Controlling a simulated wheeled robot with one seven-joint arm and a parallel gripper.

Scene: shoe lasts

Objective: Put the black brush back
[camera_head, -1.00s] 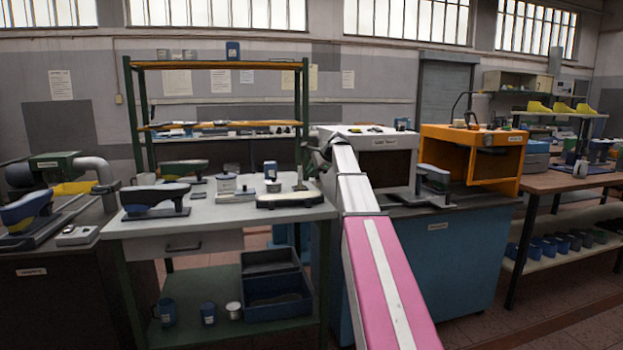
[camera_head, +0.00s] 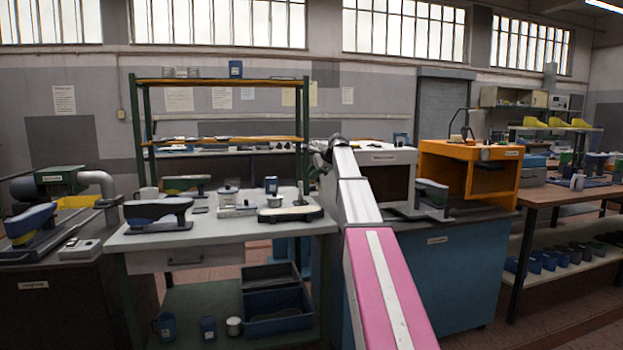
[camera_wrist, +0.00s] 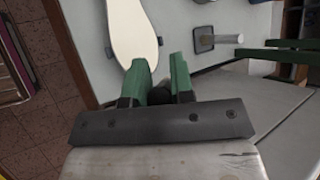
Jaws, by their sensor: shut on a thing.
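My gripper (camera_wrist: 160,67) shows in the wrist view with two green fingers a little apart. A small dark thing (camera_wrist: 159,96) sits between them, low and mostly hidden; I take it for the black brush, but its shape cannot be made out. The gripper is over the edge of the white table (camera_wrist: 92,45). In the head view my arm hides most of the gripper, and I cannot pick out the brush there.
On the table (camera_head: 230,235) lies a cream sole-shaped piece (camera_head: 291,213), also in the wrist view (camera_wrist: 131,34). A grey peg on a dark base (camera_wrist: 205,43) stands beside it. A blue-topped last (camera_head: 157,210) is at left. An orange box (camera_head: 440,165) stands right.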

